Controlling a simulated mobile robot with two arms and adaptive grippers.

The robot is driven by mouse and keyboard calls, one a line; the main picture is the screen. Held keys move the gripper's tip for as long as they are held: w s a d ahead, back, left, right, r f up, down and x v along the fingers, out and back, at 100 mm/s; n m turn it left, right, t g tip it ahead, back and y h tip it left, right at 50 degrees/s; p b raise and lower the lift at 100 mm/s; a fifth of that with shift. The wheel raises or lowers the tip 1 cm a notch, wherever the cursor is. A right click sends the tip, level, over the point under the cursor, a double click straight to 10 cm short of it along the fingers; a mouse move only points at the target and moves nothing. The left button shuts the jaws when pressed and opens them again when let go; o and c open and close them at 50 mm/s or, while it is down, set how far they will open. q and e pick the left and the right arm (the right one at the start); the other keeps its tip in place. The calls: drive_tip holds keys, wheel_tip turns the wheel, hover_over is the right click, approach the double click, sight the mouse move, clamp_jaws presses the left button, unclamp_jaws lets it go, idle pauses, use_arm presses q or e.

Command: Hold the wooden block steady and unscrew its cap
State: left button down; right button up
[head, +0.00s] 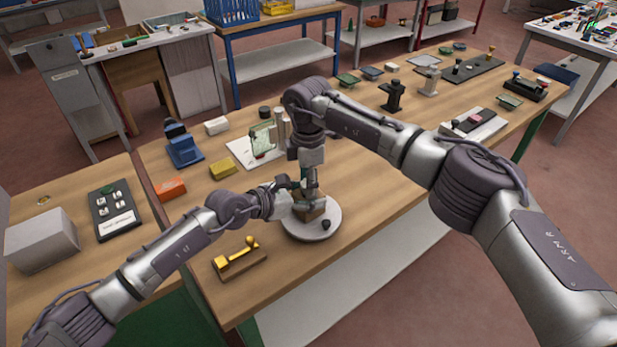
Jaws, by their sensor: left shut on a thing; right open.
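The wooden block (312,213) stands on a round white plate (297,232) near the middle of the table. My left gripper (294,199) reaches in from the left and is shut on the block. My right gripper (311,184) points straight down over the block's top and is open. The top of the block and its cap are hidden behind the grippers. A small black round piece (326,224) lies on the plate in front of the block; I cannot tell what it is.
A brass-coloured piece on a wooden base (239,260) stands front left of the plate. An orange box (170,188), a yellow block (222,168) and a white board (245,153) with a glass piece lie behind. The tabletop (375,215) right of the plate is clear.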

clamp_jaws()
drive_tip(key=n, duration=0.5)
drive_tip(key=shift+n, duration=0.4)
drive_tip(key=n, duration=1.4)
drive_tip(key=shift+r, duration=0.1)
drive_tip(key=n, duration=0.4)
drive_tip(key=shift+n, duration=0.4)
drive_tip(key=n, duration=1.8)
drive_tip(key=shift+n, duration=0.3)
drive_tip(key=n, duration=1.3)
drive_tip(key=shift+n, duration=0.4)
